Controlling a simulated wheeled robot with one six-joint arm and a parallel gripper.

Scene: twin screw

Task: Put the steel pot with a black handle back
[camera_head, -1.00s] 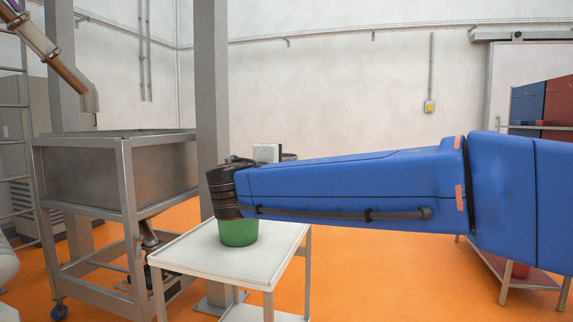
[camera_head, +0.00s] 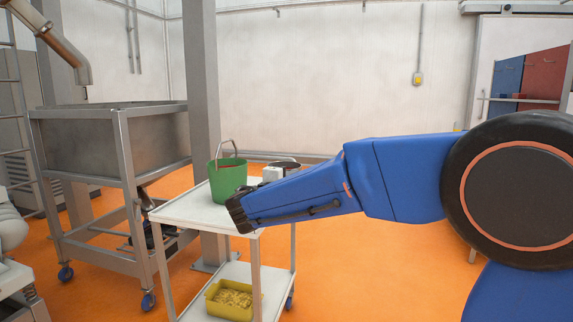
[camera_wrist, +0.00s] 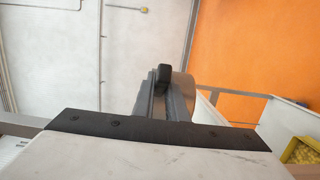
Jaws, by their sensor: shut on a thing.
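My arm covers much of the pot. I cannot tell if its base touches the trolley. In the wrist view, the grey curved side of the pot (camera_wrist: 184,92) stands beyond my gripper (camera_wrist: 163,86).
A green bucket (camera_head: 228,176) with a raised handle stands on the trolley top, left of my gripper. A yellow tub (camera_head: 232,300) of pale pieces sits on the lower shelf. A steel hopper (camera_head: 110,145) and a grey column (camera_head: 205,80) stand close behind and left.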

